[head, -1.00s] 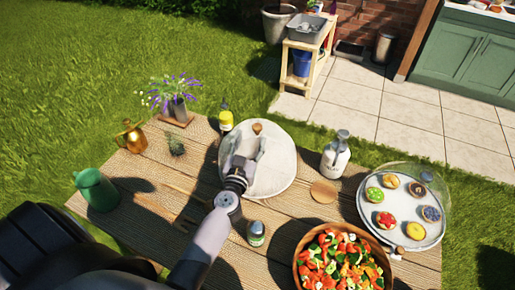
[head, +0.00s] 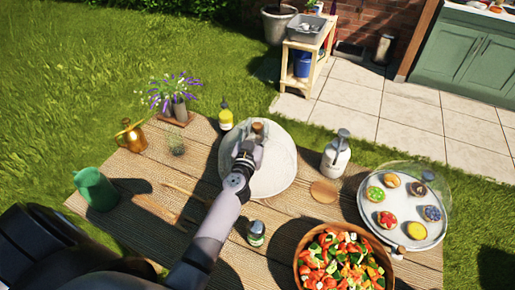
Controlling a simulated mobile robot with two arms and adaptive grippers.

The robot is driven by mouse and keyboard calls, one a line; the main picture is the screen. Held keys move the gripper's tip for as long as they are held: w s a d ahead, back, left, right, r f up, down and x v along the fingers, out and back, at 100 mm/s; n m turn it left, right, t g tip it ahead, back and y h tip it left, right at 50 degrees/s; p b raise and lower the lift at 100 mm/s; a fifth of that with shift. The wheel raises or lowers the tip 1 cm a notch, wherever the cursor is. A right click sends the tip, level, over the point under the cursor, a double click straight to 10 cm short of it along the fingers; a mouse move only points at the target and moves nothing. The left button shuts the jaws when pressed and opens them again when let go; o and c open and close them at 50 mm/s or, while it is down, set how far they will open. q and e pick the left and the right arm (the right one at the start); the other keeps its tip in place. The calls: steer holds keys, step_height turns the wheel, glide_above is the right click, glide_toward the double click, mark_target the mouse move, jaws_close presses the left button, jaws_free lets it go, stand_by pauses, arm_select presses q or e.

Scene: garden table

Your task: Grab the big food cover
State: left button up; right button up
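The big food cover (head: 278,170) is a pale, round mesh dome with a wooden knob (head: 258,128) on top. It stands on the wooden table near its far edge, in the middle of the head view. My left gripper (head: 252,140) is over the cover, with its fingertips at the knob. The fingers look apart around or just beside the knob; whether they touch it is too small to tell. The arm hides the cover's near left part. My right gripper is not in view.
A yellow bottle (head: 226,118) is close left of the cover. A small jar (head: 256,233) stands beside my arm.

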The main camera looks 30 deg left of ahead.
arm_select(q)
jaws_close()
steer(key=shift+r, duration=0.15)
stand_by(0.6)
